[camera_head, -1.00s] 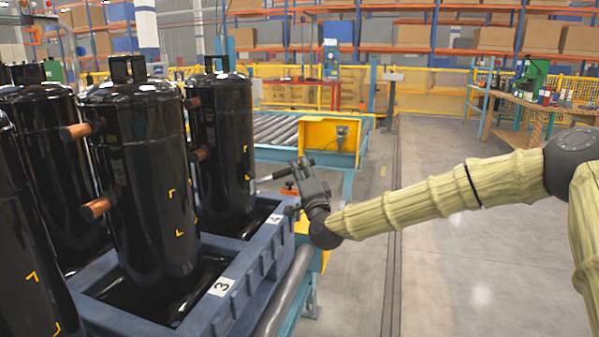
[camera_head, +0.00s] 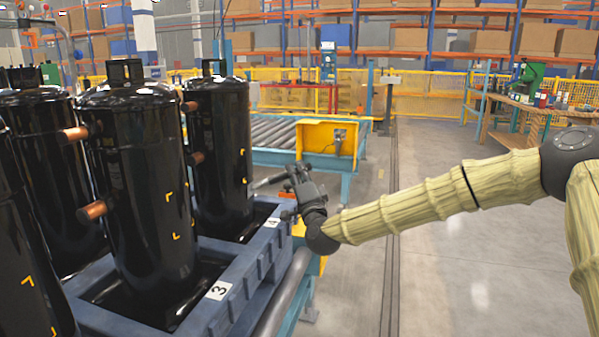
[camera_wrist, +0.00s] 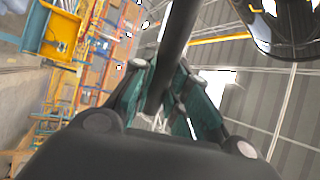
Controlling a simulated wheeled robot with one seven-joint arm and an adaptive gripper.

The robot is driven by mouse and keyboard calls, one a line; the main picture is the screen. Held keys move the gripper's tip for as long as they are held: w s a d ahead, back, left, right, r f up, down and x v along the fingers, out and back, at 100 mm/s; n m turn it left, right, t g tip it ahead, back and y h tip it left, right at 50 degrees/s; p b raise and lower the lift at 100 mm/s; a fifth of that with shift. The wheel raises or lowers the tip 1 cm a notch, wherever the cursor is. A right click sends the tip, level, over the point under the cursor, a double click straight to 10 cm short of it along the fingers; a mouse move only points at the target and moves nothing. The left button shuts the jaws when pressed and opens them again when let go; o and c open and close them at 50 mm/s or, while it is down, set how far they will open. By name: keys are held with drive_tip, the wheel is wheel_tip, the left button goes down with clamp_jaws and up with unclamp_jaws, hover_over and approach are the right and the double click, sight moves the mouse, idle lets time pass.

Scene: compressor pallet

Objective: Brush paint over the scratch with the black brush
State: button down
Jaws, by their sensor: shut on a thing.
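My gripper (camera_head: 292,179) is shut on the black brush (camera_head: 268,181), to the right of the rear black compressor (camera_head: 220,140). The brush points left toward that compressor; I cannot tell whether its tip touches. In the wrist view the brush's dark handle (camera_wrist: 180,45) runs up between the green-padded fingers. Yellow corner marks show on the right side of the rear compressor and on the front compressor (camera_head: 135,190). I cannot make out the scratch itself.
The compressors stand in a blue pallet (camera_head: 215,292) with number labels 3 and 4, on a roller conveyor. A yellow box (camera_head: 318,140) stands on the conveyor frame behind my gripper. Open floor lies to the right; a workbench (camera_head: 530,108) is farther back.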

drive_tip(key=shift+s+a, duration=0.25)
drive_tip(key=shift+s, duration=0.25)
drive_tip(key=shift+d, duration=0.1)
drive_tip(key=shift+s+d, duration=0.3)
drive_tip(key=shift+d, duration=0.6)
drive_tip(key=shift+s+d, duration=0.35)
drive_tip(key=shift+d, duration=0.6)
drive_tip(key=shift+s+d, duration=0.3)
drive_tip(key=shift+d, duration=0.7)
drive_tip(key=d, duration=0.1)
drive_tip(key=s+d, duration=0.1)
drive_tip(key=shift+d, duration=0.35)
drive_tip(key=shift+p, duration=0.45)
